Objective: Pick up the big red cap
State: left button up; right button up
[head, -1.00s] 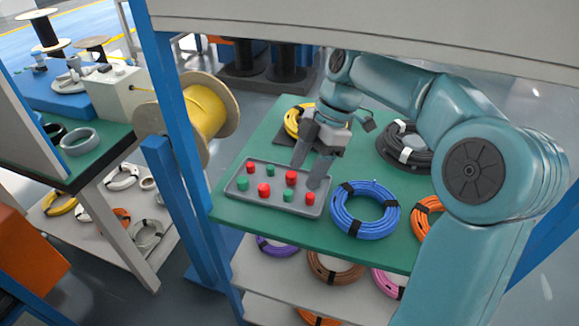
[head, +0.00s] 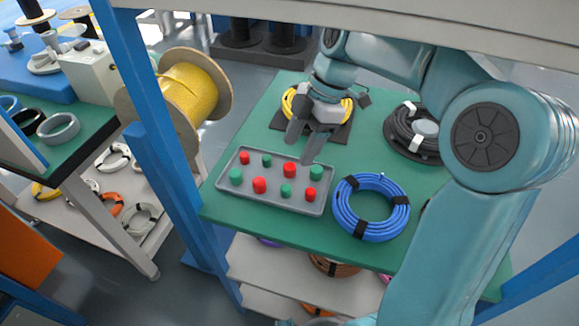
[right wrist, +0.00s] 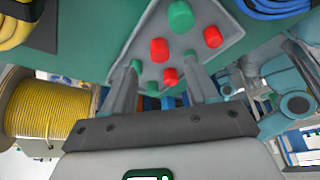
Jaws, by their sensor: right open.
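A grey tray (head: 228,194) on the green table holds several red and green caps of differing sizes. Two red caps look larger: one near the middle back (head: 290,169) and one near the front (head: 259,185). Smaller red caps stand at the back left (head: 244,158) and front right (head: 310,194). My right gripper (head: 300,152) is open and empty, pointing down at the tray's back edge, just behind the middle-back red cap. In the right wrist view, a large red cap (right wrist: 159,50) shows between the open fingers (right wrist: 160,72), apart from both. My left gripper is not in view.
A blue cable coil (head: 371,207) lies right of the tray. A yellow coil (head: 293,104) lies behind my right gripper and a black coil (head: 400,128) at the back right. A blue post (head: 160,150) and a yellow cable spool (head: 190,95) stand left of the table.

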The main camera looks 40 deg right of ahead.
aim_at(286, 175)
jog(key=b+x, duration=0.1)
jog(key=x, duration=0.4)
jog(key=shift+a+f, duration=0.1)
grip_shut()
notch_tip(286, 175, up, 4)
jog(key=shift+r+p, duration=0.1)
jog(key=shift+p, duration=0.7)
jog(key=s+d+p, duration=0.1)
jog(key=d, duration=0.4)
jog(key=s+d, duration=0.2)
jog(key=d, duration=0.4)
jog(key=s+d+p, duration=0.1)
jog(key=s+d, duration=0.1)
jog(key=d, duration=0.4)
jog(key=shift+s+d+f+p, duration=0.15)
jog(key=shift+s+f+p, duration=0.1)
jog(key=shift+f+p, duration=0.1)
